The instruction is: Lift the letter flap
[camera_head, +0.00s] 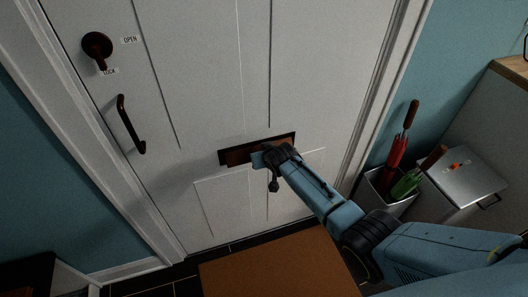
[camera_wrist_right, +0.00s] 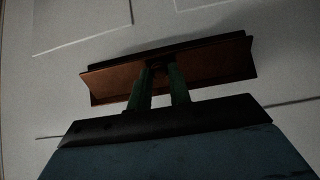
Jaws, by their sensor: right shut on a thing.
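The letter flap (camera_head: 237,157) is a copper-brown plate in a dark frame, set low in the white door (camera_head: 205,100). In the right wrist view the flap (camera_wrist_right: 115,80) stands at an angle to its dark frame, with a wedge-shaped gap at its left end. My right gripper (camera_head: 259,156) is at the middle of the flap. In the wrist view its two greenish fingers (camera_wrist_right: 160,72) reach to the flap and are shut on its edge. The exact contact is dark and partly hidden. My left gripper is out of view.
The door has a dark pull handle (camera_head: 131,125) and a lock knob (camera_head: 97,46). A bin with red and green umbrellas (camera_head: 395,158) and a grey lidded box (camera_head: 465,175) stand right, close to my right arm. A brown mat (camera_head: 275,268) lies before the door.

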